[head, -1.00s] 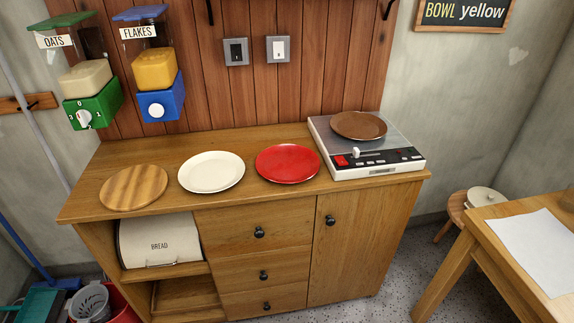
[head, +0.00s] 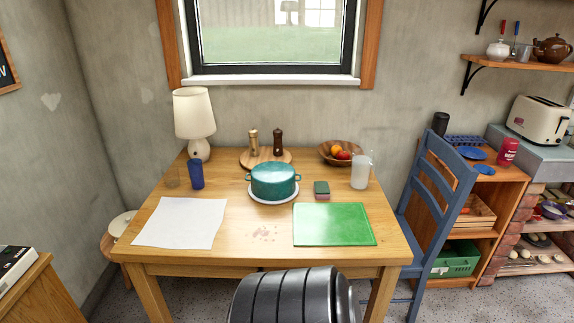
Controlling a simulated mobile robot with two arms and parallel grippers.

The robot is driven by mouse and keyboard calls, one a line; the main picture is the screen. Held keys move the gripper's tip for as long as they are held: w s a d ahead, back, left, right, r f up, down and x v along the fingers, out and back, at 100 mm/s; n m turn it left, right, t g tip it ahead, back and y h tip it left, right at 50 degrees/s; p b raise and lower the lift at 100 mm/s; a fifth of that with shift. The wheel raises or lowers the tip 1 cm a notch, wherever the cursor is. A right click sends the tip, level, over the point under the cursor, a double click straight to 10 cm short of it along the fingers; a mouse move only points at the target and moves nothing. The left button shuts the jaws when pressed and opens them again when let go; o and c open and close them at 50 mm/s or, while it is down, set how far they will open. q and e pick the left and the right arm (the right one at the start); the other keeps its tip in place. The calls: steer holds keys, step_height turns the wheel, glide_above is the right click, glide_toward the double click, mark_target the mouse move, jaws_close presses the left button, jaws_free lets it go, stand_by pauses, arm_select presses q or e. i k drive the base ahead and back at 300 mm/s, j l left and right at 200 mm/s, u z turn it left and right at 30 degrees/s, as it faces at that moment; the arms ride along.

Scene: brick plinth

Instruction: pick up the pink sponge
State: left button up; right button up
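A small sponge (head: 321,190) lies on the wooden table in the head view, just behind the green board and to the right of the teal pot. Its top is dark green and its front lower side looks pinkish. Nothing covers it. Neither of my grippers shows in the head view.
The table (head: 193,253) also holds a teal pot (head: 273,181), a green board (head: 334,224), white paper (head: 180,222), a blue cup (head: 196,175), a frosted jug (head: 360,171) and a lamp (head: 194,114). A blue chair (head: 433,195) stands at its right. Crumbs lie at front centre.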

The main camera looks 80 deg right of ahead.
mark_target(322, 191)
steer(key=z, duration=2.9)
steer(key=i+l, duration=0.1)
